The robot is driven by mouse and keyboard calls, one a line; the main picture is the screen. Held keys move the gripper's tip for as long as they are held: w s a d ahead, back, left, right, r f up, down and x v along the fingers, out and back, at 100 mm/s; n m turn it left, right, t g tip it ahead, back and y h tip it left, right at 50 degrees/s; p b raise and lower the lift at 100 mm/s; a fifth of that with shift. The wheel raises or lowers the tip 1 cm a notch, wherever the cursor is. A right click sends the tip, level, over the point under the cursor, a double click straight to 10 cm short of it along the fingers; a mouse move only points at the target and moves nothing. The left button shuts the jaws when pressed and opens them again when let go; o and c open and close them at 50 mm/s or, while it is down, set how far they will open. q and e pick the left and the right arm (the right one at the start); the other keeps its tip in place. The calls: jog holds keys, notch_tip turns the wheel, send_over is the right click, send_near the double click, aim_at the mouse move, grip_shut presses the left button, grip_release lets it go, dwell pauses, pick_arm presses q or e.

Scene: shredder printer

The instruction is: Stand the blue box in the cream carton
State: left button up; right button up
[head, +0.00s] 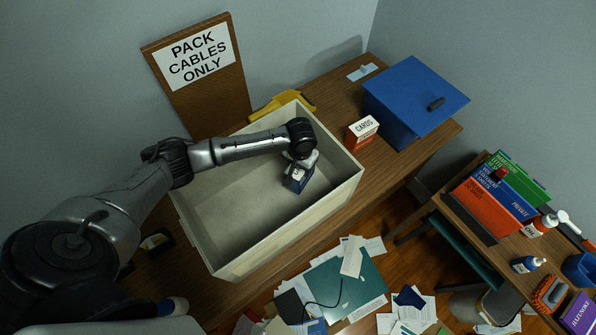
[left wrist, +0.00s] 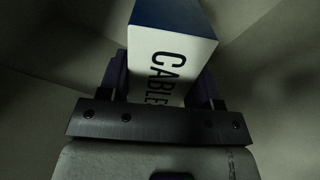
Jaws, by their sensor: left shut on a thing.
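The blue box (head: 297,181) has a white face and shows in the head view inside the cream carton (head: 225,263), near the carton's right end. In the left wrist view the box (left wrist: 172,55) shows a white label reading "CABLE" and a dark blue side. My left gripper (head: 301,163) is shut on the box from above; its fingers (left wrist: 162,90) lie on both sides of it. The box looks a little tilted in the head view. Whether its bottom touches the carton floor, I cannot tell. My right gripper is not in view.
A sign "PACK CABLES ONLY" (head: 194,62) stands behind the carton. A red and white cards box (head: 361,133) and a large blue box with a handle (head: 405,105) stand right of it. The carton's left part is empty. Papers (head: 345,283) litter the floor.

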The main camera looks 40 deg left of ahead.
pick_arm(q)
jog(key=shift+f+b, duration=0.35)
jog(key=shift+f, duration=1.6)
jog(key=shift+f, duration=0.15)
jog(key=o, duration=1.3)
jog(key=shift+c, duration=0.2)
notch_tip(320, 180, up, 12)
jog(key=shift+r+p, duration=0.15)
jog(key=shift+p, duration=0.95)
